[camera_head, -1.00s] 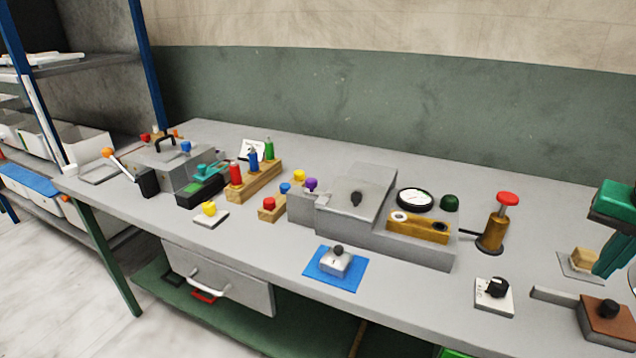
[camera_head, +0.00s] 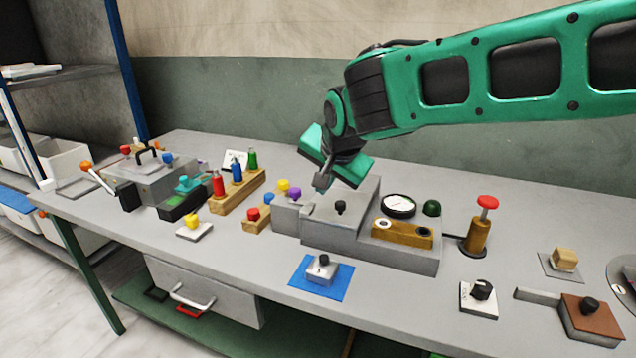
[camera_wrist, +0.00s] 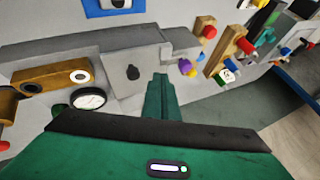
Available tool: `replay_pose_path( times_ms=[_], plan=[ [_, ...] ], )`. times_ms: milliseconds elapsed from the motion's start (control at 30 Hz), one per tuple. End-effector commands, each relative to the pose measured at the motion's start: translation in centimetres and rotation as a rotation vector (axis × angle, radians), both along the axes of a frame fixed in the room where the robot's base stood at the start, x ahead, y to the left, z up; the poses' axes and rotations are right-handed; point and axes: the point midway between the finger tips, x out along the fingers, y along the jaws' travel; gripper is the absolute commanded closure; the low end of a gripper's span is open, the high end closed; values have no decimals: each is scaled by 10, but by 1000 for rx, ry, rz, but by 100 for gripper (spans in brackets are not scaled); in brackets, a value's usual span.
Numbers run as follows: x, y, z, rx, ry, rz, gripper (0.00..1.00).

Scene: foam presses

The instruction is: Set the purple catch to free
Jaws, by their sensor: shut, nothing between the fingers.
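The purple catch (camera_head: 294,194) is a small purple knob at the left end of the grey press (camera_head: 338,232) in the head view. It also shows in the wrist view (camera_wrist: 186,67), to the right of the fingers. Whether the catch is set or free cannot be told. My gripper (camera_head: 320,182) is shut and empty. It hangs above the press lid, a little to the right of the purple catch and apart from it. In the wrist view my gripper (camera_wrist: 160,80) points past the lid's black knob (camera_wrist: 133,72).
Yellow and blue knobs (camera_head: 283,186) stand close to the purple one, with a red knob (camera_head: 254,214) nearby. A wooden rack (camera_head: 238,192) with coloured bottles is to the left. A gauge (camera_head: 398,206) and a red-topped plunger (camera_head: 480,225) stand right.

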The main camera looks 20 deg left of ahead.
Motion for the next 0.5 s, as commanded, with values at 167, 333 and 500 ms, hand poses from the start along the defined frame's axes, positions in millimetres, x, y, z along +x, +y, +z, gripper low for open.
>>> replay_pose_path(
  times_ms=[167,333,500],
  plan=[
    [17,11,-29,-3,3,2,100],
    [34,20,-54,-4,3,0,100],
    [42,43,-57,-1,0,3,100]
  ],
)
